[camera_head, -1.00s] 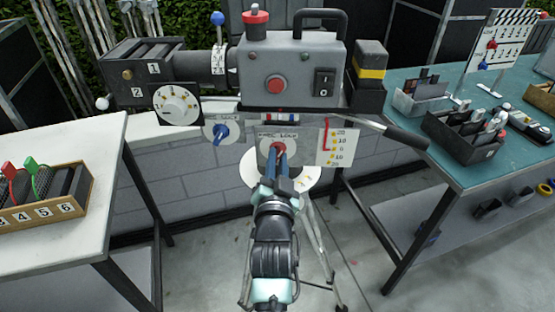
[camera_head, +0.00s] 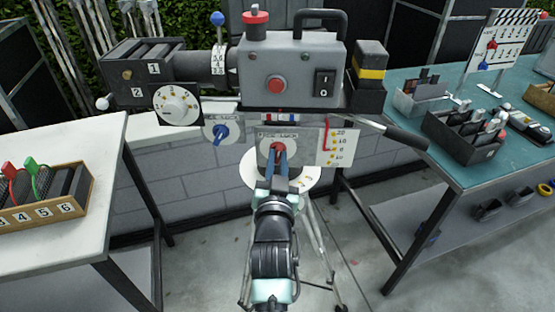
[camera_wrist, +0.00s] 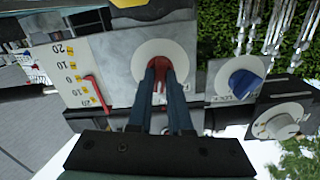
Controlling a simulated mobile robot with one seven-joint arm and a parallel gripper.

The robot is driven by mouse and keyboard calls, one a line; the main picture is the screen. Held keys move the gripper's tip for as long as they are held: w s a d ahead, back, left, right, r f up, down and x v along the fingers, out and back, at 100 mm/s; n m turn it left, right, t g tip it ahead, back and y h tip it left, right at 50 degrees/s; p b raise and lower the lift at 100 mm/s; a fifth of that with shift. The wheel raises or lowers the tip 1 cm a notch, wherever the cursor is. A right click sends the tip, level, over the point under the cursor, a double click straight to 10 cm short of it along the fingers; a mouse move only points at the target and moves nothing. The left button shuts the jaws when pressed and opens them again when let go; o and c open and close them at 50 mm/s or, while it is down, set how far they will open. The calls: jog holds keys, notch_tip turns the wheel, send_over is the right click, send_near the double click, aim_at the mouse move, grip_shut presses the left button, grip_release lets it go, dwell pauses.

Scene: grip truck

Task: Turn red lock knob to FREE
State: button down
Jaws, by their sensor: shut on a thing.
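The red lock knob (camera_wrist: 159,80) sits in the middle of a round white dial plate (camera_wrist: 178,52) on the grey panel under the camera body. In the head view the red knob (camera_head: 277,147) shows only as a small patch between my fingers. My gripper (camera_wrist: 160,70) is shut on the red knob, with one blue finger on each side of it. In the head view my gripper (camera_head: 277,152) reaches up to the panel from below. The fingers hide part of the dial, and I cannot read the FREE mark or where the knob points.
A blue knob (camera_head: 221,132) on its own plate is close to the left. A scale plate with a red pointer (camera_head: 325,135) is close to the right. Tables (camera_head: 60,250) stand at both sides.

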jog(key=n, duration=0.4)
jog(key=shift+n+p, duration=0.3)
jog(key=shift+p, duration=0.05)
jog(key=shift+n+p, duration=0.45)
jog(key=shift+n, duration=1.35)
jog(key=c, duration=0.8)
grip_release()
jog(key=shift+c, duration=0.2)
jog(key=shift+s, duration=0.15)
jog(key=s, duration=1.2)
jog(key=shift+s+a, duration=0.25)
jog(key=shift+s, duration=0.1)
